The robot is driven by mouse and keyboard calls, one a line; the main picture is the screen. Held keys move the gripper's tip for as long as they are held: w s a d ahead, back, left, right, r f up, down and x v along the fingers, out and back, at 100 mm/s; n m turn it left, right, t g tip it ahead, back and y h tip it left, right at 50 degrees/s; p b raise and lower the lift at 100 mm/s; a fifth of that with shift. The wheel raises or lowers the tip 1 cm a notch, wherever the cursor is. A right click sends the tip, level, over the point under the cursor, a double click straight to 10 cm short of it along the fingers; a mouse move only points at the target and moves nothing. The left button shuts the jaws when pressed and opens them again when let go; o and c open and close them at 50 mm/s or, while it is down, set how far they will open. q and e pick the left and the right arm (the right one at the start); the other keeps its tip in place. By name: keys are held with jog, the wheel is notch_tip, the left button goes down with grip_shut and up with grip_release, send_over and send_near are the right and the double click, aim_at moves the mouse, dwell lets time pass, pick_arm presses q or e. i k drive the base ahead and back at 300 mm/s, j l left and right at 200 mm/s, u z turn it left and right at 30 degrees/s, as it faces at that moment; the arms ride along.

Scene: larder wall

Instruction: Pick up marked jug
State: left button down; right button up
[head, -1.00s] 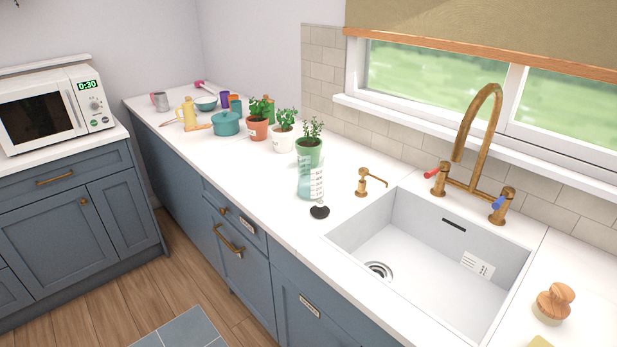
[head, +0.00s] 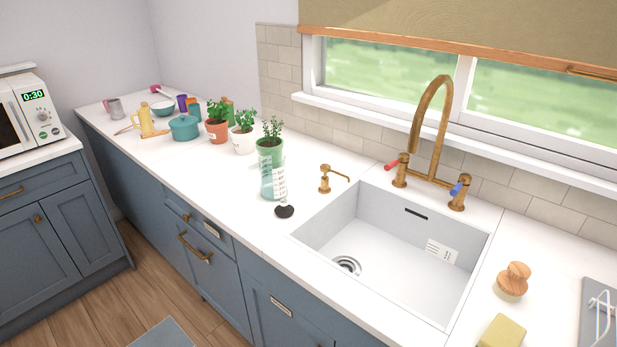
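The marked jug (head: 270,184) is clear, with white measuring marks on its side and a greenish tint. It stands upright on the white worktop, left of the sink and just in front of a plant in a green pot (head: 269,148), which it partly overlaps in the view. A small black round-ended item (head: 284,211) lies on the worktop close in front of the jug. Neither of my grippers is in the head view.
The white sink (head: 385,262) with a brass tap (head: 437,140) lies right of the jug; a brass soap dispenser (head: 325,180) stands between. White (head: 243,141) and terracotta (head: 216,131) plant pots and a teal pot (head: 184,127) stand further left. Worktop before the jug is mostly clear.

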aim_at(271, 165)
jog(key=i+j+z, duration=0.2)
jog(key=j+z, duration=0.25)
jog(key=j, duration=0.15)
jog(key=i+j+z, duration=0.15)
jog(key=j+z, duration=0.3)
jog(key=j, duration=0.15)
jog(key=j+z, duration=0.45)
jog(key=j, duration=0.2)
